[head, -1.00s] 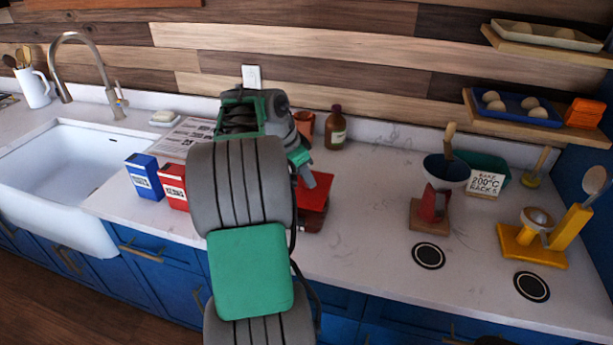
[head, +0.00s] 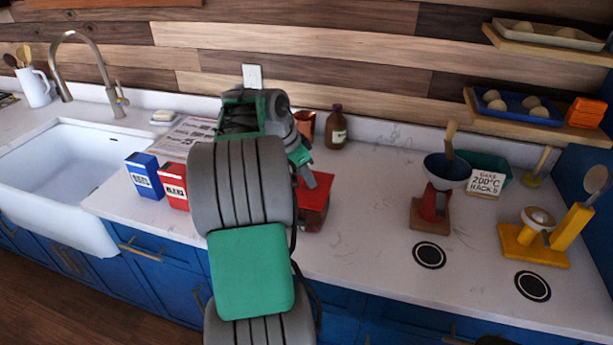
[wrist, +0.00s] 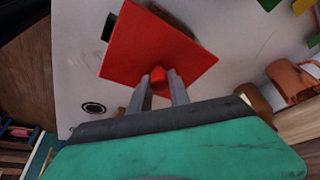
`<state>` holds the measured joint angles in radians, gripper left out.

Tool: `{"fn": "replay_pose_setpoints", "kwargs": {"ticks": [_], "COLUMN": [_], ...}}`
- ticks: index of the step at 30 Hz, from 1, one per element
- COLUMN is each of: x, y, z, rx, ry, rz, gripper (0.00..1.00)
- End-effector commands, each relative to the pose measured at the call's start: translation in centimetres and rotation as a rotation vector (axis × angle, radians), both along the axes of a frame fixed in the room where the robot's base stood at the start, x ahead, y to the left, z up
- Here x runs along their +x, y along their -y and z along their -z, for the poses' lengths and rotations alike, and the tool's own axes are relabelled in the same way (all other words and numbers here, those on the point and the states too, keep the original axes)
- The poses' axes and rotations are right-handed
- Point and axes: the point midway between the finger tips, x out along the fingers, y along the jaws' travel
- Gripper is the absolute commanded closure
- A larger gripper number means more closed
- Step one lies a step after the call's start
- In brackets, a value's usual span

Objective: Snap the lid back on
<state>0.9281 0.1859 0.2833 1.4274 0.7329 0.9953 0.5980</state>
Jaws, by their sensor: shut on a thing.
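A flat square red lid (wrist: 152,45) with a small red knob (wrist: 159,78) fills the upper middle of the wrist view. My gripper (wrist: 162,84) has its two grey fingers shut on that knob. In the head view the red lid (head: 318,190) shows just right of my arm, over a darker red box (head: 312,217) on the counter. My gripper (head: 309,180) is partly hidden there by my arm. In the wrist view the lid hides the box, and a small black part sticks out past its edge. I cannot tell whether the lid touches the box evenly.
A blue box (head: 145,177) and a red-and-white box (head: 173,186) stand to the left. A copper-coloured pot (head: 305,124) and brown bottle (head: 336,128) stand behind. A red stand with a blue bowl (head: 446,170) is to the right. The counter between is clear.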

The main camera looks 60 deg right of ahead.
Motion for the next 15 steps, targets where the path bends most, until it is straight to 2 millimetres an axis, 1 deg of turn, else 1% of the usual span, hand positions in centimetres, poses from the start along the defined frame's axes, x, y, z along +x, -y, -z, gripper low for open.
{"fn": "replay_pose_setpoints", "kwargs": {"ticks": [10, 11, 15], "x": [-0.01, -0.01, 0.00], "y": [0.01, 0.01, 0.00], "z": [0.03, 0.03, 0.04], "rx": [0.000, 0.000, 0.000], "ry": [0.000, 0.000, 0.000], "rz": [0.000, 0.000, 0.000], "gripper": [1.00, 0.76, 0.65]}}
